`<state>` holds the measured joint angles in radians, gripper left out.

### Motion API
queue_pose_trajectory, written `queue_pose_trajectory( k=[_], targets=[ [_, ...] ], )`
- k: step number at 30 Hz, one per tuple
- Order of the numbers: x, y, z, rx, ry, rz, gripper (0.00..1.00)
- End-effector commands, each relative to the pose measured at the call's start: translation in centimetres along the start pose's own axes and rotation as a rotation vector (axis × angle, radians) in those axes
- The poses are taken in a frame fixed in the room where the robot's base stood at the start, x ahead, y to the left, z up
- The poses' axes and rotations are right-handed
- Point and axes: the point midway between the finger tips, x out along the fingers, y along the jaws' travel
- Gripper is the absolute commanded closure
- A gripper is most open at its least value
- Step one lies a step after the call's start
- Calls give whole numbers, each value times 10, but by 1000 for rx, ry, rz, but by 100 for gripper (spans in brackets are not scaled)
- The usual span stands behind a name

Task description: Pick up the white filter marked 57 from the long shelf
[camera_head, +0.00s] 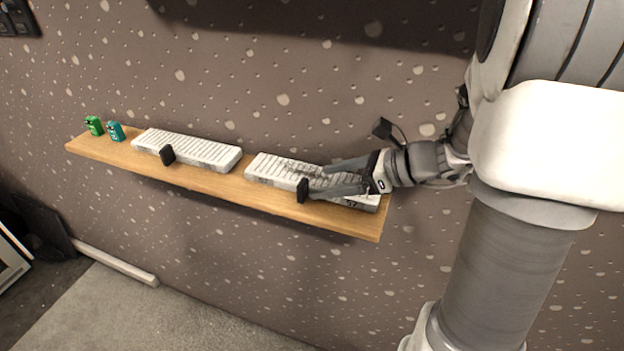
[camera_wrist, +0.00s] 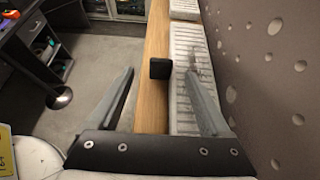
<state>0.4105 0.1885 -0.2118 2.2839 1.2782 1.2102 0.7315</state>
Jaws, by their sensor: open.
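The white filter marked 57 (camera_head: 267,168) is a long slatted block lying on the right part of the long wooden shelf (camera_head: 208,182). Its number shows faintly on the front face near the right end. My gripper (camera_head: 318,180) is open, with its fingers reaching leftward along the filter and hiding part of it. In the wrist view the filter (camera_wrist: 184,45) lies at and beyond the right finger, which overlaps it. The left finger is on the shelf's outer side. I cannot tell whether either finger touches the filter.
A black block (camera_head: 303,189) stands at the filter's front, close to my fingers. A second white slatted block (camera_head: 190,149) with another black block (camera_head: 167,155) lies further left. Green (camera_head: 94,126) and teal (camera_head: 115,131) items stand at the left end. A speckled wall backs the shelf.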

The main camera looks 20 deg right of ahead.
Motion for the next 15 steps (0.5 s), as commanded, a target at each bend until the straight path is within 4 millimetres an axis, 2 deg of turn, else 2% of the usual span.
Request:
queue_pose_trajectory(
  k=[4,12,15],
  targets=[
    [11,0,-1,-1,1,3,19],
    [49,-2,-5,-1,0,3,19],
    [54,-2,-5,-2,1,2,19]
  ],
)
